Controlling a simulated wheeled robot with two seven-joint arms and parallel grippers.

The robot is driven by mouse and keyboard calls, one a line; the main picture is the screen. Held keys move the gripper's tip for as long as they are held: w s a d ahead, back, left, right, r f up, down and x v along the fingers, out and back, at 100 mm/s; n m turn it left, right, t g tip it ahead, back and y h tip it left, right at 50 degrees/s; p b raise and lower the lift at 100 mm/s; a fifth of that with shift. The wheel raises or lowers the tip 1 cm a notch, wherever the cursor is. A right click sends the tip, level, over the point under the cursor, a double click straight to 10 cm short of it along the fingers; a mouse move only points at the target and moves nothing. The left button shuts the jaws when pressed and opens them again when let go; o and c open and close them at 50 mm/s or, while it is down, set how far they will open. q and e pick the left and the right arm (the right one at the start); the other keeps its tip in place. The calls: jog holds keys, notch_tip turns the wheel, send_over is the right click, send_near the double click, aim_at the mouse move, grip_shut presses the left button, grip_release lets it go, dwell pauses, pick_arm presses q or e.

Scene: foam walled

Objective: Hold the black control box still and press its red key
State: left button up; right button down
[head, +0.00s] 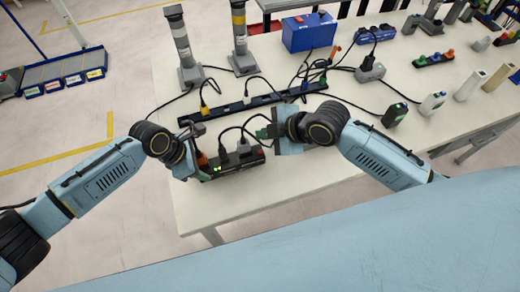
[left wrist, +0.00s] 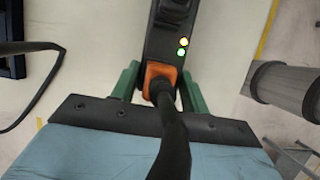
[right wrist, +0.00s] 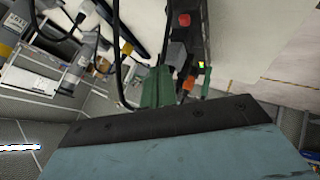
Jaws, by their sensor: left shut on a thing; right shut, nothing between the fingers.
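The black control box (head: 232,168) lies near the front edge of the white table, with lit indicators and an orange plug (left wrist: 160,75) at its left end. The red key (right wrist: 184,20) shows on the box in the right wrist view, beyond my right fingertips. My right gripper (head: 264,132) is shut and empty, close to the right end of the box; whether it touches the box I cannot tell.
Grey plugs with black cables stand on the box. A long black power strip (head: 250,104) lies behind it. A blue box (head: 309,32), two grey posts (head: 182,45) and several small devices stand further back and right. The table's front strip is mostly clear.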

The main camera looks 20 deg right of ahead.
dwell(0.4)
pick_arm(q)
jog(key=o, duration=1.2)
jog(key=shift+r, duration=0.1)
